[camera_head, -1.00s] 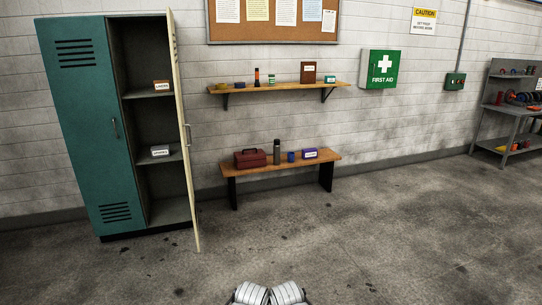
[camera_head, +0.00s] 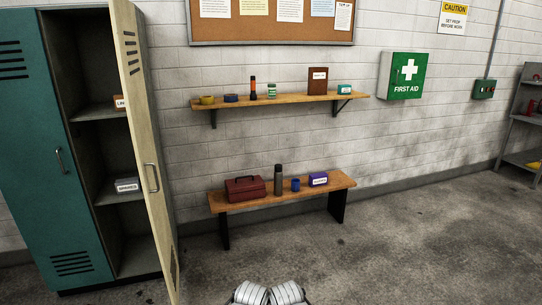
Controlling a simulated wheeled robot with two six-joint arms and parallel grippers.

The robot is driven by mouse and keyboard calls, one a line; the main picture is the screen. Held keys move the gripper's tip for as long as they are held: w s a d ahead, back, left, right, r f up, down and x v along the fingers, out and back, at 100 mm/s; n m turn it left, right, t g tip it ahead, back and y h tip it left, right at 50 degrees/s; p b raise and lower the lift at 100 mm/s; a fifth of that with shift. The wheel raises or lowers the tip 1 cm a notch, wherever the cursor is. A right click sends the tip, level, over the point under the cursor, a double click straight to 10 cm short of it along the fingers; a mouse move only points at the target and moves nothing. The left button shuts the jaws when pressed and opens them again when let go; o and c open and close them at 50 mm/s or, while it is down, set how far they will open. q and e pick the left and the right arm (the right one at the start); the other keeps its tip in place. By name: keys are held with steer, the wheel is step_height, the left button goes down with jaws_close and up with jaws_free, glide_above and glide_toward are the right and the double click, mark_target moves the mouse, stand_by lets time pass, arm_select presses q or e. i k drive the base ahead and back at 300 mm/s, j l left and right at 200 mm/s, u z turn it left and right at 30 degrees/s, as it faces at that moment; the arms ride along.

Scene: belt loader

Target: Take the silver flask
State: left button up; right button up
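A dark grey-silver flask (camera_head: 278,180) stands upright on the wooden bench (camera_head: 232,203) against the wall. It stands between a dark red toolbox (camera_head: 245,189) on its left and a blue cup (camera_head: 295,184) on its right. At the bottom edge of the head view two white rounded parts of my own arms (camera_head: 268,293) show close together. My gripper fingers cannot be made out, and nothing of mine is near the flask.
A shelf (camera_head: 300,98) above holds several small items. A teal locker (camera_head: 35,160) stands at left, its pale door (camera_head: 147,150) open towards me. The floor (camera_head: 370,260) before the bench is clear.

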mark_target(278, 173)
steer(key=i, duration=3.35)
steer(key=z, duration=0.55)
steer(key=i+j, duration=0.05)
